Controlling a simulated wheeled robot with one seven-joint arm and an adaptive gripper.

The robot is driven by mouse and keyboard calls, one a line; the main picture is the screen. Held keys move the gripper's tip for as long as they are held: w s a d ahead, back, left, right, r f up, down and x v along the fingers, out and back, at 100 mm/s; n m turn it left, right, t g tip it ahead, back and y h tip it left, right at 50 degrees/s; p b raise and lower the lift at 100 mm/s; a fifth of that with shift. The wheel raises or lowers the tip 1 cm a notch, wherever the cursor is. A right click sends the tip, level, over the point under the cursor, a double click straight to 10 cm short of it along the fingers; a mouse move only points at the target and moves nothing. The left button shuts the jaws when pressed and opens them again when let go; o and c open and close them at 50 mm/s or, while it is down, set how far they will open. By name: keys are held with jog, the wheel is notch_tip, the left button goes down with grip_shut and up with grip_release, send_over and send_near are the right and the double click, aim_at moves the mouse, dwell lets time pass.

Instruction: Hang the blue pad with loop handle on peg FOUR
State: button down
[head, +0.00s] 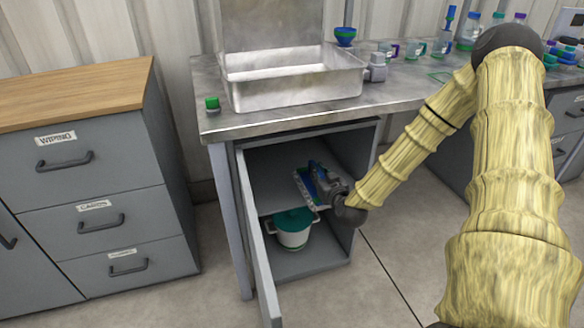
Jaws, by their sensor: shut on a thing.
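My gripper (322,185) is inside the open cabinet under the metal counter, above the shelf level. It is shut on a blue thing (319,171), which looks like the blue pad; only a small part shows beside the fingers. I cannot make out its loop handle. A pale speckled strip (303,186) shows just left of the gripper; I cannot tell what it belongs to. No peg or peg label is readable in this view.
The cabinet door (258,245) stands open at the left of the opening. A white pot with a green lid (293,230) sits below my gripper. A drawer unit (90,190) is left.

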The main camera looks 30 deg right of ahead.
jog(key=shift+w+d+f+b, duration=0.1)
jog(key=shift+w+f+b, duration=0.7)
jog(key=shift+w, duration=1.5)
jog(key=shift+w+d+f+b, duration=0.15)
jog(key=shift+w+f+b, duration=0.6)
jog(key=shift+w, duration=1.6)
jog(key=shift+w+d+f+b, duration=0.1)
jog(key=shift+w+f+b, duration=0.7)
jog(key=shift+w, duration=1.5)
jog(key=shift+f, duration=0.2)
jog(key=c, duration=1.4)
grip_release()
